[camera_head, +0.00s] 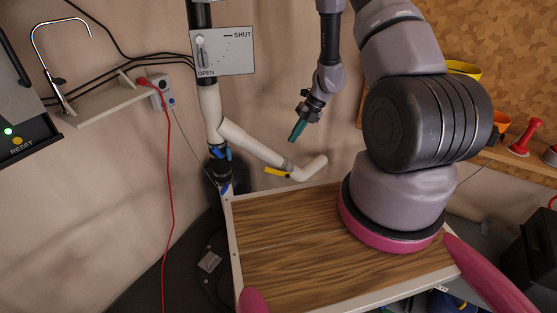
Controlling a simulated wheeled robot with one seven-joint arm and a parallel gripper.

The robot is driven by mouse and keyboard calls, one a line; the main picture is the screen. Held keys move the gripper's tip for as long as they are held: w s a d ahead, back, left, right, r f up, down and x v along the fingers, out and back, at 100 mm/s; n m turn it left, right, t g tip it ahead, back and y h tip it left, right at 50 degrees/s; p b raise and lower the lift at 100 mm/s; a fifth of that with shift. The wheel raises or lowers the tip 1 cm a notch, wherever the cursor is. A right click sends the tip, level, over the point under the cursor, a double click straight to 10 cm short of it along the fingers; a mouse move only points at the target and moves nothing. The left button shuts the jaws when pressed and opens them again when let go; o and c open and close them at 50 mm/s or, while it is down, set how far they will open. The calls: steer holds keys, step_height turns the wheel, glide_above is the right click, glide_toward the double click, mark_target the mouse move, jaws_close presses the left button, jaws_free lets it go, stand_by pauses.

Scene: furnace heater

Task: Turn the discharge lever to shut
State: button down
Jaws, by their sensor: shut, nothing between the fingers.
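A grey plate (232,50) marked SHUT at upper right and OPEN at lower left is mounted at the upper part of a pipe. A small pale lever (201,52) at the plate's left side stands roughly upright, its lower end just above the word OPEN. I take it to be the discharge lever. My gripper (295,138) has teal fingertips pointing down and slightly left. It is shut and empty, to the right of and below the plate in the picture, apart from the lever and above the pipe's branch.
A white pipe (209,105) runs down from the plate, with a branch (250,144) bearing a yellow handle (276,171). Blue handles (221,154) sit lower on the pipe. A shelf (106,104) and red cable (170,210) are left. My wood-topped base is in front.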

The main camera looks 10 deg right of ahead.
mark_target(271, 169)
steer(key=x, duration=1.3)
steer(key=shift+w+a+f, duration=0.15)
steer(key=shift+a+f, duration=0.1)
steer(key=shift+a+f+h, duration=0.25)
steer(key=shift+a+h, duration=0.25)
steer(key=shift+a+f+h, duration=0.5)
steer(key=shift+a+h, duration=0.1)
steer(key=shift+h, duration=0.4)
steer(key=shift+f, duration=0.25)
steer(key=shift+a+f, duration=0.35)
steer(key=shift+f, duration=0.35)
steer(key=shift+a+f, duration=0.4)
steer(key=shift+f, duration=0.3)
steer(key=shift+x, duration=1.35)
steer(key=shift+d+f, duration=0.1)
steer(key=shift+f, duration=0.05)
